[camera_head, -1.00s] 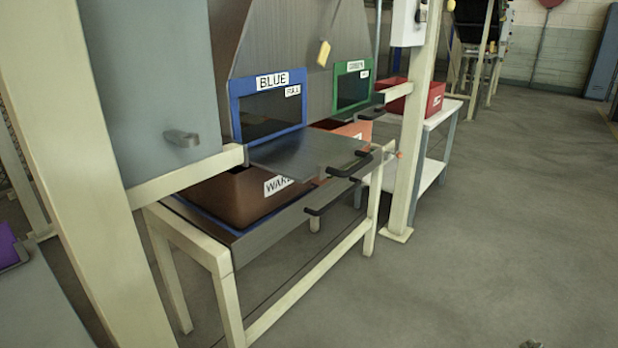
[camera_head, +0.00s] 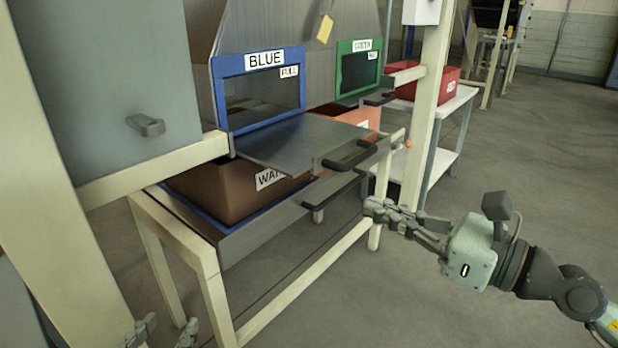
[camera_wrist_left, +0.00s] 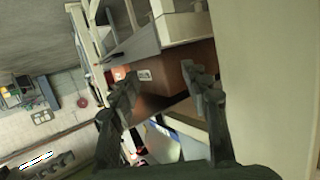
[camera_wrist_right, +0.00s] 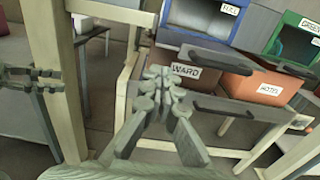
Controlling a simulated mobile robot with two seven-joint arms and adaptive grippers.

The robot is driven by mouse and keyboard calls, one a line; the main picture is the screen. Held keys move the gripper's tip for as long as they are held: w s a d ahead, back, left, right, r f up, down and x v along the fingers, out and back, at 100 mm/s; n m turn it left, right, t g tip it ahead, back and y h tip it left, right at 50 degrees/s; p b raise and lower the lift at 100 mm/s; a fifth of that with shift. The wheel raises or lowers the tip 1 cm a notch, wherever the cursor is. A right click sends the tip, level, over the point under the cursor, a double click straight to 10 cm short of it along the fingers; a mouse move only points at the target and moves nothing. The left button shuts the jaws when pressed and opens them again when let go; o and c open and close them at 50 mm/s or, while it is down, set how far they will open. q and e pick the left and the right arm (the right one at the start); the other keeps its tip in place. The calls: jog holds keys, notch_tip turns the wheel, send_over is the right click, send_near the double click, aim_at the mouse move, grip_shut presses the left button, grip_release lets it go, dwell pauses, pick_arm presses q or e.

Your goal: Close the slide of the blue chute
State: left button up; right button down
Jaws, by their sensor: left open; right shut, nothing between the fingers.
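The blue chute (camera_head: 263,88) has a blue frame labelled BLUE and FULL. Its grey slide (camera_head: 295,141) sticks out flat below the opening, over a brown bin, with a black handle (camera_head: 349,156) at its front edge. My right gripper (camera_head: 372,205) is shut and empty, in front of and below the slide handle, apart from it. In the right wrist view its fingertips (camera_wrist_right: 160,80) point toward the brown bin and the slide. My left gripper (camera_head: 160,335) is open and empty at the bottom left edge of the head view; its fingers (camera_wrist_left: 160,85) show apart in the left wrist view.
The brown bin (camera_head: 225,197) labelled WARD sits on a cream stand (camera_head: 208,262). A second black handle (camera_head: 328,190) is on the tray front. A green chute (camera_head: 358,66) is to the right, with a cream post (camera_head: 424,110) nearby. A red bin (camera_head: 436,80) stands behind. Floor at right is clear.

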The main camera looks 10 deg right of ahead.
aim_at(249, 153)
jog(key=p+x, duration=0.3)
jog(key=x, duration=0.9)
jog(key=shift+r, duration=0.1)
pick_arm(q)
jog(key=s+a+f+n+g+y, duration=0.1)
jog(key=s+a+f+g+y, duration=0.4)
jog(key=s+a+f+g, duration=0.3)
jog(key=s+a+f, duration=0.3)
jog(key=a, duration=0.1)
jog(key=shift+a+n+g, duration=0.15)
jog(key=shift+n+g, duration=0.15)
jog(key=shift+g, duration=0.1)
pick_arm(e)
jog(key=shift+w+a, duration=0.25)
jog(key=shift+a, duration=0.05)
pick_arm(q)
jog(key=shift+s, duration=0.15)
